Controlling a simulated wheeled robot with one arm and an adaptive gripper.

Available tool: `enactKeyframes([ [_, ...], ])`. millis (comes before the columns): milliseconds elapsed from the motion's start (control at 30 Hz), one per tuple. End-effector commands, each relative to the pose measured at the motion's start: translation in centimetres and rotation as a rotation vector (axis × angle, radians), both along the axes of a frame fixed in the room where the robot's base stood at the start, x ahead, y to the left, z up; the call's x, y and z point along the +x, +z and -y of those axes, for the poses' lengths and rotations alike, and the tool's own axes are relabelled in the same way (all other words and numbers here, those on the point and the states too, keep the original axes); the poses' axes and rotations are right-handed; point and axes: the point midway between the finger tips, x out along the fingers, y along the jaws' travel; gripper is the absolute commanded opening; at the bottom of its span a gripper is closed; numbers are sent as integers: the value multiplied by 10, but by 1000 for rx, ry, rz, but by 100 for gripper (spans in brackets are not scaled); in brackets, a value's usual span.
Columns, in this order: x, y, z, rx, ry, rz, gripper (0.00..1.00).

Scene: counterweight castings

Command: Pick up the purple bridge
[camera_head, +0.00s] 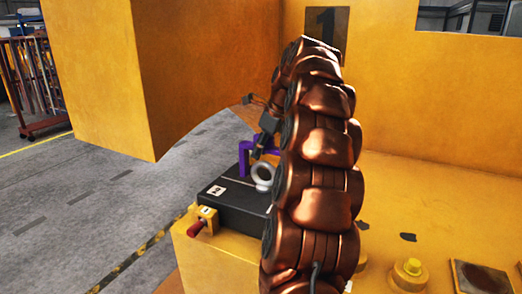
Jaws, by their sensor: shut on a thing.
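The purple bridge (245,152) shows just left of my arm, above the far end of a black box. Part of it is hidden behind my gripper and arm. My gripper (260,150) is dark, small in the view and partly covered by the copper-coloured arm. It points down and is shut on the purple bridge. I cannot tell whether the bridge still touches the surface below it.
A black box (232,205) with a grey ring (262,176) sits on a yellow casting (215,258). A small yellow block with a red knob (195,229) is at its left corner. A large yellow block (100,70) stands behind. Grey floor (80,205) lies open at left.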

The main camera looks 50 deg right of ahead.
Motion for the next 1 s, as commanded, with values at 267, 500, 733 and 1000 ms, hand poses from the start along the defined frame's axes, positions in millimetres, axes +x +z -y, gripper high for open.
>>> enactKeyframes([
  [267,-12,3,-14,-3,0,4,0],
  [500,-32,5,-38,-2,1,4,0],
  [733,-56,8,-67,-2,0,3,0],
  [1000,-80,11,-97,-1,0,1,0],
])
